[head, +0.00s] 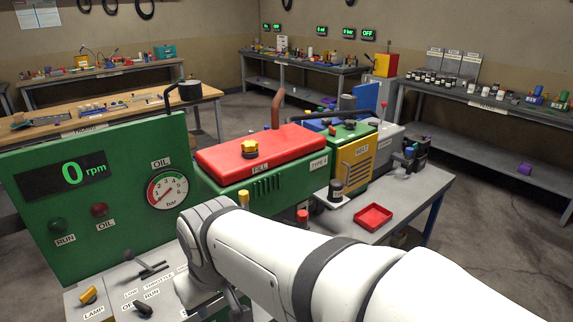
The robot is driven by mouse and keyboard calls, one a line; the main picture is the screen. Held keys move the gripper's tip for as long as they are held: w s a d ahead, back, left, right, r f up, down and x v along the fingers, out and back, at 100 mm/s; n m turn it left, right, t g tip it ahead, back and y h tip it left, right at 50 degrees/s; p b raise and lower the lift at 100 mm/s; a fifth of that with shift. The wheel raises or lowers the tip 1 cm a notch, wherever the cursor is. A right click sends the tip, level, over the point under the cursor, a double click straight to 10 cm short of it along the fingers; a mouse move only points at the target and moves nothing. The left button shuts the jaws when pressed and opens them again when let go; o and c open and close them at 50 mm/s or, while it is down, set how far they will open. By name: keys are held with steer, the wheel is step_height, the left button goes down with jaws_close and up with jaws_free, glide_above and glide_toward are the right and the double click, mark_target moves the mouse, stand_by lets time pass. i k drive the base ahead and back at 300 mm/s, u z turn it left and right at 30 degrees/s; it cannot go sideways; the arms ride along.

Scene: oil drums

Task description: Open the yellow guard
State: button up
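The yellow guard (359,160) is a yellow slatted panel on the right end of the green engine (275,184), below a small green top (343,131). It looks closed against the engine.
A green panel (115,235) with an rpm display and oil gauge stands at left. A red cover (262,152) with a yellow knob tops the engine. Benches with small items line the walls; floor between is open.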

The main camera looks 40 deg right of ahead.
mark_target(355, 160)
steer(key=u, duration=0.05)
steer(key=k, duration=0.6)
steer(key=z, duration=1.65)
steer(key=i, duration=0.55)
steer(key=u, duration=0.05)
steer(key=k, duration=0.55)
steer(key=z, duration=0.3)
steer(key=i, duration=1.35)
steer(key=u, duration=0.1)
